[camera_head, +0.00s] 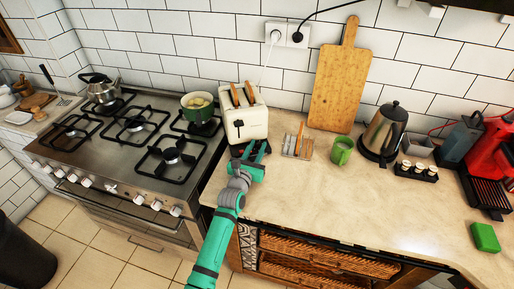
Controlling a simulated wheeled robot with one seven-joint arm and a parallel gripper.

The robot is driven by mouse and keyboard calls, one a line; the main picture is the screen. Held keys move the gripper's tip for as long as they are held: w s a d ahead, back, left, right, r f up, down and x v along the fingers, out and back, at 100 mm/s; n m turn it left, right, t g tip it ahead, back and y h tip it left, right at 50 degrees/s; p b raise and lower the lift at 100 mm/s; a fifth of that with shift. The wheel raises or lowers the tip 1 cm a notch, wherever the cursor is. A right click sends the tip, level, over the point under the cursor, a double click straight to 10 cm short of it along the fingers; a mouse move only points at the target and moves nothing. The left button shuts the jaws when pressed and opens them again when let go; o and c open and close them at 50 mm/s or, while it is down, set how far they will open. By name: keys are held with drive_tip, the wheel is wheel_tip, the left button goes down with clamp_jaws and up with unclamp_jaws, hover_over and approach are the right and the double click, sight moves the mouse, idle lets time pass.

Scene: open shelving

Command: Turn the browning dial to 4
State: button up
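A cream toaster (246,123) stands on the counter just right of the stove, with two brown slices of toast (242,95) sticking out of its top slots. A dark lever shows on its front face. The browning dial is not visible; my gripper covers the lower front of the toaster. My gripper (250,150) is teal and dark, right in front of the toaster's lower front. Its two fingers look spread apart with a gap between them. Whether it touches the toaster I cannot tell.
A green pot (198,107) sits on the stove (112,175) left of the toaster. A small toast rack (298,146), a green mug (342,150) and a kettle (383,132) stand to the right. A cutting board (339,85) leans on the wall. The front counter (360,215) is clear.

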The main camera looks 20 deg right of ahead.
clamp_jaws()
drive_tip(key=shift+w+a+m+g+h, duration=0.15)
drive_tip(key=shift+m+g+h, duration=0.35)
drive_tip(key=shift+m+h, duration=0.1)
drive_tip(key=shift+w+a+m+g+h, duration=0.1)
drive_tip(key=shift+w+m+g+h, duration=0.1)
drive_tip(key=shift+m+g+h, duration=0.9)
drive_tip(key=shift+w+a+m+g+h, duration=0.1)
drive_tip(key=shift+w+m+g+h, duration=0.1)
drive_tip(key=shift+m+g+h, duration=0.9)
drive_tip(key=shift+g, duration=0.7)
drive_tip(key=shift+w+a+m+g+h, duration=0.1)
drive_tip(key=shift+m+g+h, duration=0.15)
drive_tip(key=shift+m+g, duration=0.3)
drive_tip(key=shift+w+m+g+h, duration=0.2)
drive_tip(key=shift+m+g, duration=0.2)
drive_tip(key=shift+g, duration=0.4)
drive_tip(key=shift+w+a+m+g+h, duration=0.1)
drive_tip(key=shift+m+g+h, duration=0.15)
drive_tip(key=shift+m+g, duration=0.7)
drive_tip(key=shift+g, duration=0.5)
